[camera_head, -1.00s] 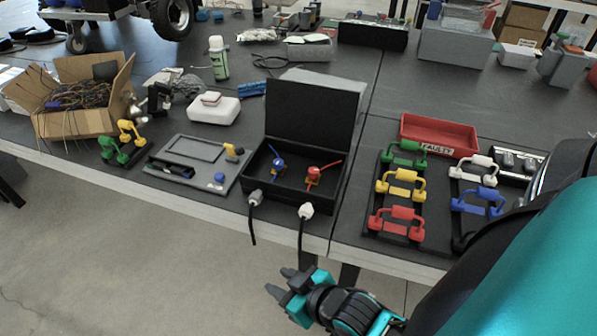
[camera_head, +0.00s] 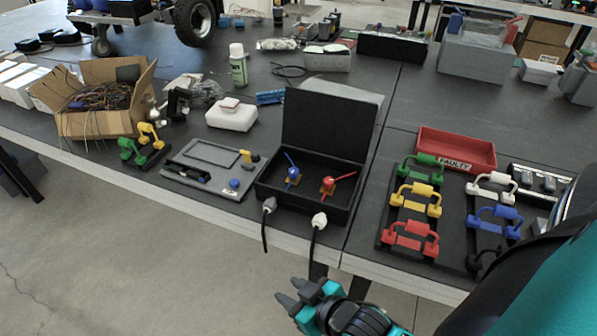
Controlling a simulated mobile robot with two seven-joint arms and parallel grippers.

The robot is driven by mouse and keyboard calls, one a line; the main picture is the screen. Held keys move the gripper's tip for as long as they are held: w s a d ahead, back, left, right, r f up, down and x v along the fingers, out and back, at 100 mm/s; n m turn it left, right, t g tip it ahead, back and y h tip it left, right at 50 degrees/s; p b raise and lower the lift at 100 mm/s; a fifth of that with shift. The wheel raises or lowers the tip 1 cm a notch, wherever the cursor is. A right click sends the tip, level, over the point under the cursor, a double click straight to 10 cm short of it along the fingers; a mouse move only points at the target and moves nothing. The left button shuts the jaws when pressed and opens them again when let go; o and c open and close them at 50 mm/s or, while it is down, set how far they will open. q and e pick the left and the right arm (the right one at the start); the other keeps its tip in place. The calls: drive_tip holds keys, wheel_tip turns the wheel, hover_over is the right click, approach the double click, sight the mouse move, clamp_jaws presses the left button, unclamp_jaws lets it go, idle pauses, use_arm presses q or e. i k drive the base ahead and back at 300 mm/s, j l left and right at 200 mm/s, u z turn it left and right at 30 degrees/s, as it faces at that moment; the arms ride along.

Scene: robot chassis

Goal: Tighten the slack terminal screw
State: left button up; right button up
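An open black box (camera_head: 266,190) with a raised lid stands at the table's front edge. Inside are a terminal with a blue lever (camera_head: 292,171) and a terminal with a red lever (camera_head: 328,184). Which screw is slack I cannot tell. Two cables with grey and white connectors hang from its front. A small yellow-and-black tool (camera_head: 249,159) sits on the grey tray (camera_head: 213,153) left of the box. My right gripper (camera_head: 290,291) is empty, its dark fingertips apart, low in front of the table and below the box. My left gripper is out of view.
A red bin labelled FAULTY (camera_head: 456,149) and racks of coloured handles (camera_head: 412,200) stand right of the box. Floor in front is clear.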

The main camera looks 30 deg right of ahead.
sight(327, 182)
drive_tip(key=z, duration=1.3)
drive_tip(key=u, duration=0.4)
